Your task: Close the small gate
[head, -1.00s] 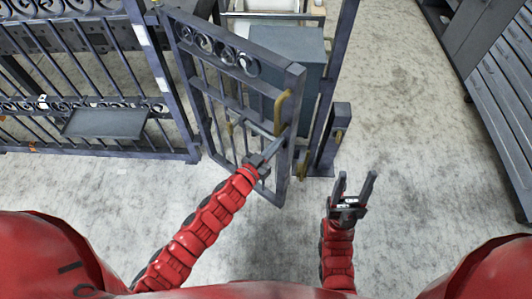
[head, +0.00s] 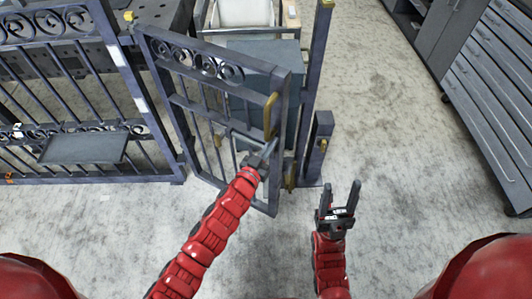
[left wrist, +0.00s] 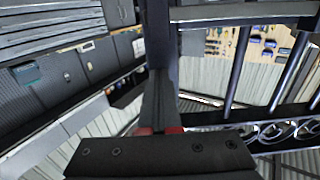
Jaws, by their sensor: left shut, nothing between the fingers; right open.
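The small gate (head: 182,103) is a dark metal leaf with scrollwork and bars, hinged at the left post (head: 124,75). It stands ajar, its free edge swung toward me and apart from the latch post (head: 320,142) at the right. A brass handle (head: 270,115) is on its free edge. My left gripper (head: 268,150) is shut and empty at the gate's free edge, below the handle; whether it touches cannot be told. The left wrist view shows its shut fingers (left wrist: 160,100) beside gate bars. My right gripper (head: 340,202) is open and empty, low to the right of the gate.
A fixed scroll fence (head: 60,90) with a small grey shelf (head: 84,147) runs off to the left. A grey cabinet (head: 268,95) stands behind the gate. Drawer cabinets (head: 490,90) line the right side. The concrete floor (head: 420,190) between is clear.

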